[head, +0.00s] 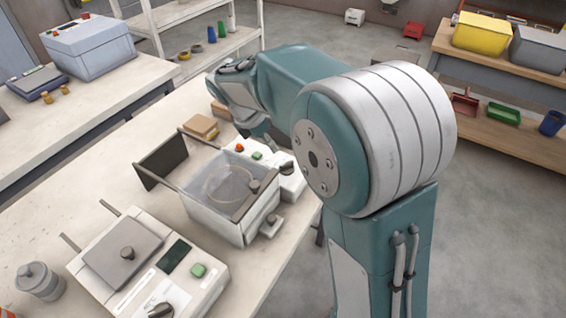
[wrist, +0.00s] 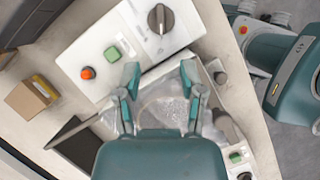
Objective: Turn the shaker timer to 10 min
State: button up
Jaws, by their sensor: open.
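A dark round timer knob (wrist: 160,18) sits on a white control panel (wrist: 125,40), at the top of the wrist view. The same knob (head: 286,168) shows in the head view, partly beside my arm. A pale mark is on its face, but I cannot read the setting. A green button (wrist: 113,53) and an orange-red button (wrist: 88,73) are on the same panel. My gripper (wrist: 160,70) is open and empty, over the panel's near edge and apart from the knob. In the head view it is mostly hidden by my arm.
A small tan box (head: 203,125) lies behind. Bare bench (head: 110,150) is at the left.

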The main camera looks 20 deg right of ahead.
aim_at(284, 164)
jog(key=x, duration=1.1)
jog(key=shift+c, duration=0.3)
jog(key=shift+r, duration=0.1)
grip_shut()
